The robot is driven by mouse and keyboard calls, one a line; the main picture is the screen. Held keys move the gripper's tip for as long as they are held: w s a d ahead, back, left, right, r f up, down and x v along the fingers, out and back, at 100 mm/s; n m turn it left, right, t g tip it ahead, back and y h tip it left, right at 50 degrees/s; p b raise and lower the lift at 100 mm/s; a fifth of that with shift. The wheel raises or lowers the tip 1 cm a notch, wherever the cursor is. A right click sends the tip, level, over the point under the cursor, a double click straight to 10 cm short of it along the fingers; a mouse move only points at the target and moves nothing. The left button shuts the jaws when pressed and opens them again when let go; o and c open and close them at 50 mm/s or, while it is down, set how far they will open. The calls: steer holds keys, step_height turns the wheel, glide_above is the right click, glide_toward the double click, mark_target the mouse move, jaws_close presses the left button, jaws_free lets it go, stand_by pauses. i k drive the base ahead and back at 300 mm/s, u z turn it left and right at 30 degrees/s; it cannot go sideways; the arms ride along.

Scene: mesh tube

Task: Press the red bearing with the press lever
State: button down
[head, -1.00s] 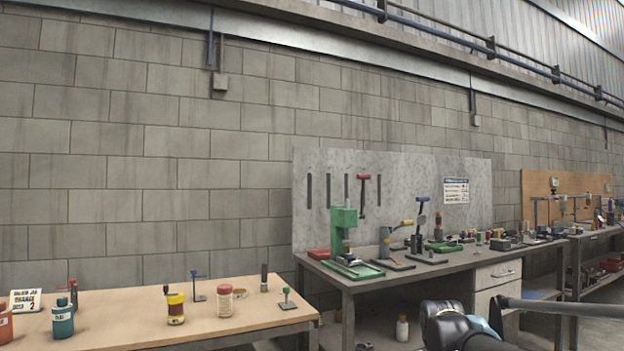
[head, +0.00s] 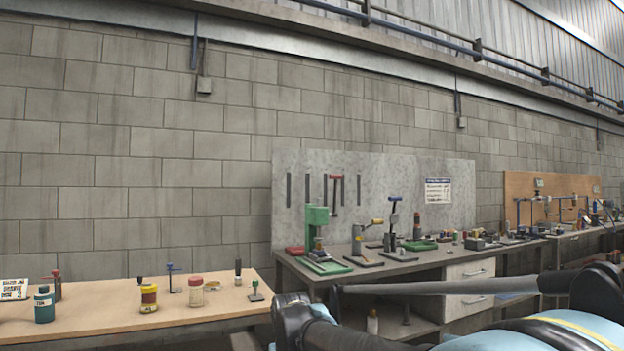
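A green press (head: 316,228) stands on a green base (head: 325,267) on the grey workbench (head: 390,270). A lever with a red handle (head: 334,178) shows upright just right of the press top; I cannot tell whether it belongs to the press. A second lever with a blue handle (head: 394,200) stands further right, and a device with a yellow grip (head: 376,222) sits between them. I cannot make out a red bearing at this distance. My arm crosses the lower right foreground, well in front of the bench. I see no gripper fingers.
A wooden table (head: 185,315) at the lower left holds a yellow bottle (head: 149,298), a teal bottle (head: 44,304) and a jar with a pink lid (head: 196,291). A narrow gap separates it from the workbench. Another bench with a wooden backboard (head: 550,196) stands far right.

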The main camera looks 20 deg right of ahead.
mark_target(334, 177)
steer(key=u, duration=0.1)
steer(key=i, duration=1)
steer(key=z, duration=0.05)
